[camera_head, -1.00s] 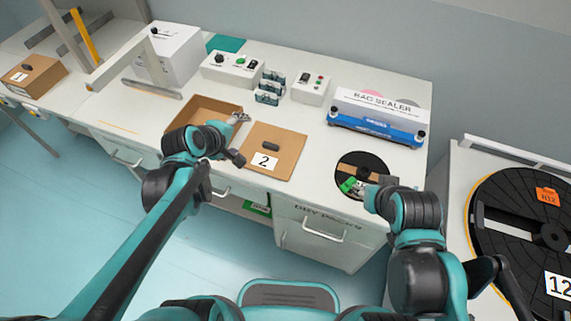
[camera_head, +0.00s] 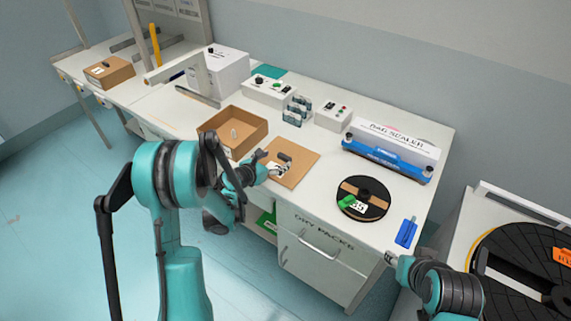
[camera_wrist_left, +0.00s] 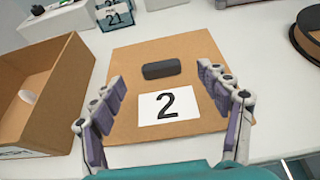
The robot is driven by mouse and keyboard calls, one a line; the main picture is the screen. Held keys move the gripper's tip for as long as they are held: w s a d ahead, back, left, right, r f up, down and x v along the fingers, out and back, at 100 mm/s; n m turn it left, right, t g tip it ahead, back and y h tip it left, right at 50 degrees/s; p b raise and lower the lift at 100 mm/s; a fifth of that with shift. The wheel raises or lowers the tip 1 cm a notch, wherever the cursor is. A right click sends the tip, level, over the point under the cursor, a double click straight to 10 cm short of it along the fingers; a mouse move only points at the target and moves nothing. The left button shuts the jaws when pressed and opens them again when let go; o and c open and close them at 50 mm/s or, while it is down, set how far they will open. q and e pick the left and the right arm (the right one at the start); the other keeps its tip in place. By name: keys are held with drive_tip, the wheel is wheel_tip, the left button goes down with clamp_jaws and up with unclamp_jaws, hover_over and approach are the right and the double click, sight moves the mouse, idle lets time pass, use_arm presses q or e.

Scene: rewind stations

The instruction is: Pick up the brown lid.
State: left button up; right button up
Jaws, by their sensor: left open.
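The brown lid (camera_head: 306,157) is a flat square panel lying on the bench, with a dark block handle (camera_head: 284,157) and a white "2" label. It also shows in the left wrist view (camera_wrist_left: 190,55), with its handle (camera_wrist_left: 161,70) between and beyond the fingertips. My left gripper (camera_head: 267,163) is over the near part of the lid, with its fingers (camera_wrist_left: 163,85) spread apart and nothing between them. The open brown box (camera_head: 262,122) stands beside the lid, with a small pale item (camera_head: 234,134) inside. My right gripper (camera_head: 391,258) is low by the bench's front edge; its fingers are unclear.
A black reel (camera_head: 376,208) with a green clip lies right of the lid, and a blue object (camera_head: 406,232) lies near it. The bag sealer (camera_head: 390,155) and control boxes (camera_head: 333,118) stand behind. Bare bench lies between lid and reel.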

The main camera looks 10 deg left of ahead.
sight(283, 157)
use_arm(q)
drive_tip(key=b+x, duration=0.1)
drive_tip(key=x, duration=0.1)
drive_tip(key=b+x, duration=0.1)
drive_tip(key=x, duration=0.1)
drive_tip(key=shift+w+f, duration=0.1)
drive_tip(key=shift+f, duration=0.35)
drive_tip(key=shift+w+d+f, duration=0.1)
drive_tip(key=shift+w, duration=0.25)
drive_tip(key=c, duration=1.2)
